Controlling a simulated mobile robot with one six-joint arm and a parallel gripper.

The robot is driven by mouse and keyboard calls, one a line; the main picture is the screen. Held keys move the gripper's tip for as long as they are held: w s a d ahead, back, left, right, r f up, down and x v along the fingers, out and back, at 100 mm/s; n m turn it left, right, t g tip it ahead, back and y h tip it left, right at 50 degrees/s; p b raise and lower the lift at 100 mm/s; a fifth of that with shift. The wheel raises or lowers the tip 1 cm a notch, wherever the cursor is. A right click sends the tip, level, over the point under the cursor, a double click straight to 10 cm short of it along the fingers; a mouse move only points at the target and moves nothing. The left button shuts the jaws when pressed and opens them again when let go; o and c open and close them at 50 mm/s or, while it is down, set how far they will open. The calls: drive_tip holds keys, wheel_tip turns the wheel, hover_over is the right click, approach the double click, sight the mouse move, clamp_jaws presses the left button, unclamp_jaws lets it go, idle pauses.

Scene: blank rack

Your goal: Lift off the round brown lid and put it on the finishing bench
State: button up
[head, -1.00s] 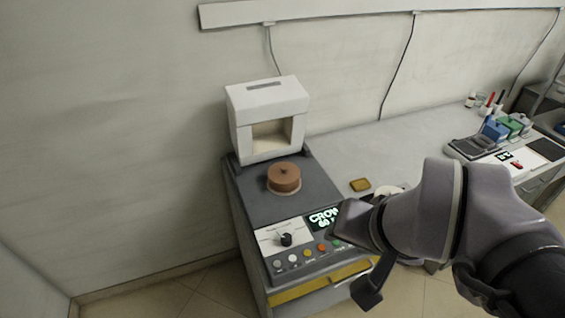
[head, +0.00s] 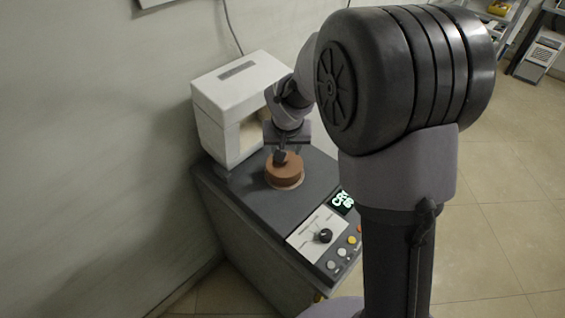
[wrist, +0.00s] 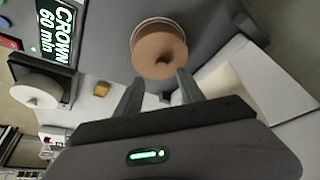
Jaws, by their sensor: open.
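The round brown lid (head: 285,172) sits on a pale round base on the dark top of the machine. In the wrist view the lid (wrist: 158,52) shows from above, with a small knob near its lower edge. My gripper (head: 281,157) is at the lid's top in the head view. In the wrist view its two fingers (wrist: 158,84) are apart, close to the knob, with nothing between them that I can see gripped. The finishing bench is not clearly identifiable; a pale worktop (wrist: 92,105) shows beside the machine in the wrist view.
A white box-shaped housing (head: 215,115) stands on the machine close behind the lid. The control panel with a dial (head: 324,236) and buttons lies in front. A small tan block (wrist: 101,89) is on the pale worktop. My arm hides the right side of the machine.

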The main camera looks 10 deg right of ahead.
sight(285, 161)
drive_tip(key=b+x, duration=0.1)
drive_tip(key=x, duration=0.1)
drive_tip(key=b+x, duration=0.1)
drive_tip(key=x, duration=0.2)
drive_tip(key=shift+s+a+f, duration=0.15)
drive_tip(key=shift+s+f, duration=0.05)
drive_tip(key=shift+w+f, duration=0.25)
drive_tip(key=shift+f, duration=0.05)
drive_tip(key=shift+r, duration=0.15)
drive_tip(key=shift+c, duration=0.3)
clamp_jaws()
